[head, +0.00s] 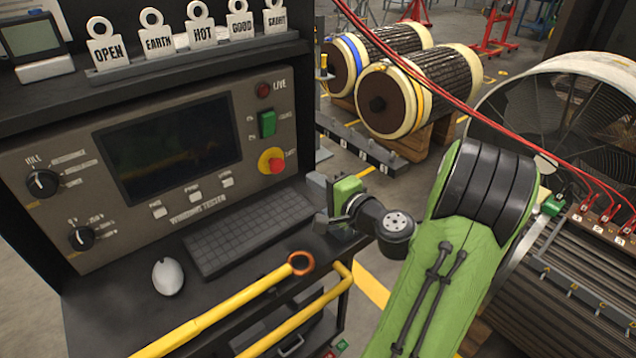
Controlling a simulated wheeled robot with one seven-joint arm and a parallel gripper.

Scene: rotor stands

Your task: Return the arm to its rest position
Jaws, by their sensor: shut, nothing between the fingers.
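My green arm (430,290) comes up from the lower right and bends at a large black joint. Its black wrist joint (395,228) is left of that bend. My gripper (323,220) is small in the picture, at the right edge of the black console desk, just right of the keyboard. It is shut and holds nothing. Its fingers are partly hidden, and I cannot tell whether it touches the desk.
The console panel (190,150) has knobs, a green switch and a red stop button (271,161). A keyboard (247,232), a mouse (168,277) and a yellow hooked pole (225,308) are near. Rotors (390,98) stand behind. Red cables (455,97) cross above my arm.

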